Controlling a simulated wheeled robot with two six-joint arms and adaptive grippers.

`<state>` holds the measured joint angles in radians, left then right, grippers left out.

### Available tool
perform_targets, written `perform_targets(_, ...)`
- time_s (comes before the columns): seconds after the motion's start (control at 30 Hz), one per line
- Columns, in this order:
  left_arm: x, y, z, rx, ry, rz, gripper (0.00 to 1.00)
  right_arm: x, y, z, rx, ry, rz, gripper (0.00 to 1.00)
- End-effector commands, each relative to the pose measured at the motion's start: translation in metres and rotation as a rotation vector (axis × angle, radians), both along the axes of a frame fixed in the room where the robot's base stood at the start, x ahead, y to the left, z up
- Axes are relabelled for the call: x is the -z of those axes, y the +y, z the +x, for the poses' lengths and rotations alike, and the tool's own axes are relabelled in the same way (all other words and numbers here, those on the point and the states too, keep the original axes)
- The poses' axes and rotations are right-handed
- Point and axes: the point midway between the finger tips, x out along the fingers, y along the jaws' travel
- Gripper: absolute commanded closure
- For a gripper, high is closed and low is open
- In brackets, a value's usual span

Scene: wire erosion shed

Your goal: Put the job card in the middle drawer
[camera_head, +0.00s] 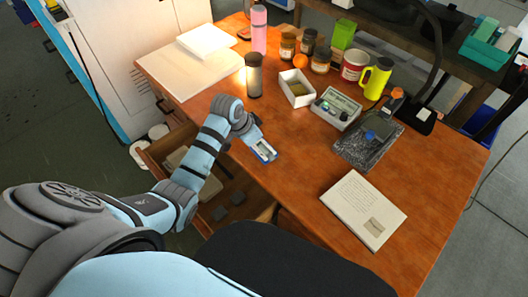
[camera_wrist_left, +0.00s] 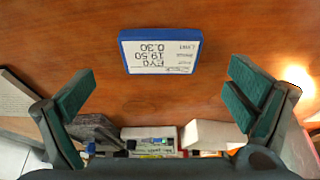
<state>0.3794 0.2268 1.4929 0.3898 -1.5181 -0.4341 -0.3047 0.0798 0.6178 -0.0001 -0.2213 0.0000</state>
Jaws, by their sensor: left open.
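The job card (camera_head: 265,152), a small blue-edged block with a white printed face, lies on the wooden desk near its front edge. In the left wrist view the card (camera_wrist_left: 160,52) shows its printing upside down, ahead of my fingers and between their lines. My left gripper (camera_wrist_left: 163,100) is open and empty, with green pads apart on both sides. In the head view my left gripper (camera_head: 250,134) is just beside the card. An open drawer (camera_head: 149,160) sticks out below the desk front, partly hidden by my left arm; which drawer it is I cannot tell. My right gripper is not visible.
The desk between card and book is clear.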

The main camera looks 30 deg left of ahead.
Motion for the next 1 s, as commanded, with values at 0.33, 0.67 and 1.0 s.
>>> perform_targets(0.33,0.035,-0.005,0.012,0.003,0.000,0.000,0.02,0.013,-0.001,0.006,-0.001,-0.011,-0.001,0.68)
perform_targets(0.67,0.034,-0.004,0.012,0.003,0.001,0.001,0.45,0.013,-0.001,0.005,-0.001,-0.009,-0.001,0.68)
perform_targets(1.0,0.031,-0.005,0.012,0.003,0.000,0.000,0.58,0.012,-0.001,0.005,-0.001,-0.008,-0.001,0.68)
